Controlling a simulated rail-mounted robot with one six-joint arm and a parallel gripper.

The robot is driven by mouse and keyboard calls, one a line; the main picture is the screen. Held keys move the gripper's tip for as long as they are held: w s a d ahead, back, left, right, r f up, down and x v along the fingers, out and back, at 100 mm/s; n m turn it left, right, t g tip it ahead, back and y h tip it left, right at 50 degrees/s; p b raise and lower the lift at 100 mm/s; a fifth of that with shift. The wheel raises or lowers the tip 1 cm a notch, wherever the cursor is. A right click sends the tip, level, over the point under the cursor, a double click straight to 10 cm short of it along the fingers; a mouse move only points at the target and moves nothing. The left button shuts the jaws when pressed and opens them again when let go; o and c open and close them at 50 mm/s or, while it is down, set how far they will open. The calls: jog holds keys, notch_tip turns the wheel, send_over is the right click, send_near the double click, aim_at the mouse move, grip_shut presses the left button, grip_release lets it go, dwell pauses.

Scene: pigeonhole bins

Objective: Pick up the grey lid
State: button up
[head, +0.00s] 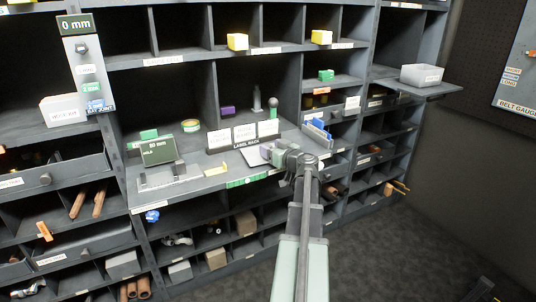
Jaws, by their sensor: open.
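A flat pale grey piece (253,158) lies on the work shelf just in front of the label rack, and it may be the grey lid. It is small and partly covered by my gripper, so I cannot be sure. My gripper (268,153) is at the end of the arm reaching up from the bottom, low over the shelf beside this piece. The gripper is open. Its fingertips are small and partly hidden by the wrist, and I cannot tell whether they touch the piece.
The label rack (243,138) stands close behind my gripper. A dark display stand (160,151) is to the left, and a blue item (317,130) is close on the right. A pale grey box (421,75) sits on a pulled-out shelf at right. Open floor lies at lower right.

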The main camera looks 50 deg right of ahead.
jog(key=shift+x, duration=1.15)
grip_shut()
